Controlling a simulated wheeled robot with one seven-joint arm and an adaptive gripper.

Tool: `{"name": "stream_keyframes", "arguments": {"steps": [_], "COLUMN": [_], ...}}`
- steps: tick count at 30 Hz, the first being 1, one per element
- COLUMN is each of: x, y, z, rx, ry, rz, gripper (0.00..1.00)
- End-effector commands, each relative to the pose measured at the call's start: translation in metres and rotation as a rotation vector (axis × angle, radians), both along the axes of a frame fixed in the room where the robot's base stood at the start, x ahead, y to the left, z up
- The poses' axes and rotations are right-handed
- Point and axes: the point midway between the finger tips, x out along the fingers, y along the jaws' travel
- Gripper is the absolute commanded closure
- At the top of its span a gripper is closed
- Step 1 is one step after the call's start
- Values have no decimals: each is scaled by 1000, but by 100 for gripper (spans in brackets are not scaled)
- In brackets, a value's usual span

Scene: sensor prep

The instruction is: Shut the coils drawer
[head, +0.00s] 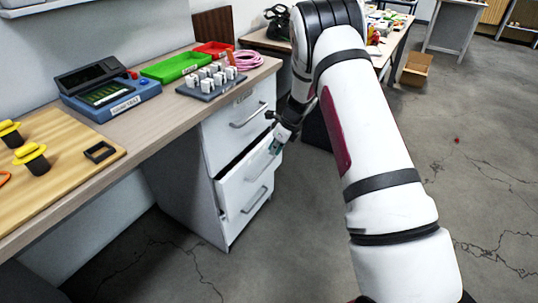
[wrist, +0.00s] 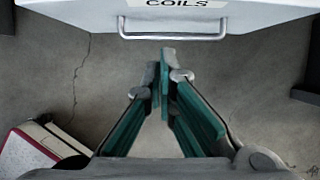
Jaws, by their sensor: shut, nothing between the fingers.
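The coils drawer (head: 236,188) is in the white cabinet under the bench. It stands partly out, with a dark gap above its front. In the wrist view its white front (wrist: 75,8) crosses the top, with the COILS label (wrist: 187,4) and the bar handle (wrist: 172,35). My gripper (head: 274,147) is by the upper right part of the drawer front in the head view. In the wrist view the teal fingers of my gripper (wrist: 166,55) are together and empty, with their tips just below the handle in the picture. I cannot tell whether they touch the drawer.
The drawer above (head: 238,122) is shut. The bench top holds a blue device (head: 125,103), a green tray (head: 175,68), a red tray (head: 212,48), a grey rack (head: 211,88) and a pink cable coil (head: 246,60). A cardboard box (head: 416,69) is on the floor.

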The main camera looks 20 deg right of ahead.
Motion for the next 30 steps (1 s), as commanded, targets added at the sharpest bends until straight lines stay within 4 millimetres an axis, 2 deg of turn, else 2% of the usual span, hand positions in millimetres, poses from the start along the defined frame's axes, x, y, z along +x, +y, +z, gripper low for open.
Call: {"name": "stream_keyframes", "arguments": {"steps": [1,6,7,9,10,11,14,18,21,24,30], "x": [-3,-9,-9,-11,-13,-16,-29,-51,-60,-61,-56], "y": [-2,-7,-7,-9,-9,-10,-12,-10,-8,-14,-40], "z": [10,28,30,30,27,22,-10,-69,-98,-115,-123], "rx": [0,0,0,7,18,35,149,444,696,943,1319], "ry": [-1,0,0,4,9,17,64,150,192,210,189], "rz": [0,-1,-1,-7,-16,-30,-121,-353,-540,-716,-960], "gripper": [100,100,98,82,82,82,82,82,82,82,82]}}
